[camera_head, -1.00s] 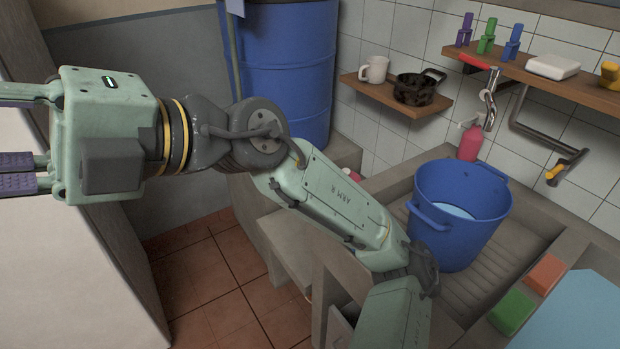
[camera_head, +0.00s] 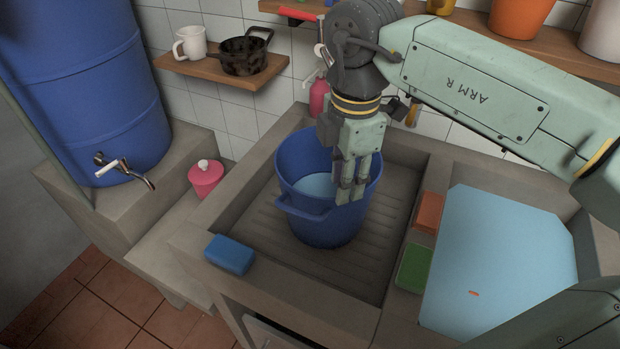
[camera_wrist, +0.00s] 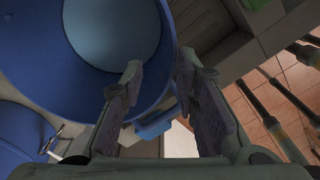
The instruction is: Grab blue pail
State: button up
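The blue pail (camera_head: 318,228) stands upright in the grooved sink basin, with pale blue liquid or a pale bottom showing inside. Its side handle shows at its left front. My gripper (camera_head: 350,192) points down over the pail's right front rim. In the wrist view the pail (camera_wrist: 38,42) fills the upper left. My gripper's fingers (camera_wrist: 157,76) are apart there, the left one over the pail's opening and the right one outside its rim. The rim shows in the gap between them. Contact with the wall cannot be told.
A blue sponge (camera_head: 230,254) lies on the basin's front edge. Green (camera_head: 413,268) and orange (camera_head: 429,212) blocks lie on the divider beside a water-filled basin (camera_head: 500,250). A blue drum (camera_head: 85,85) with a tap and a pink pot (camera_head: 206,180) stand left. Shelves hang behind.

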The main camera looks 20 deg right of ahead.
aim_at(345, 214)
jog(key=shift+s+d+f, duration=0.1)
jog(key=shift+d+f, duration=0.1)
jog(key=shift+d, duration=0.3)
jog(key=shift+f, duration=0.4)
notch_tip(345, 214, down, 4)
jog(key=shift+s+b, duration=0.15)
jog(key=shift+b, duration=0.95)
jog(key=shift+f+b, duration=0.75)
jog(key=shift+f, duration=2.05)
grip_shut()
jog(key=shift+r, duration=0.1)
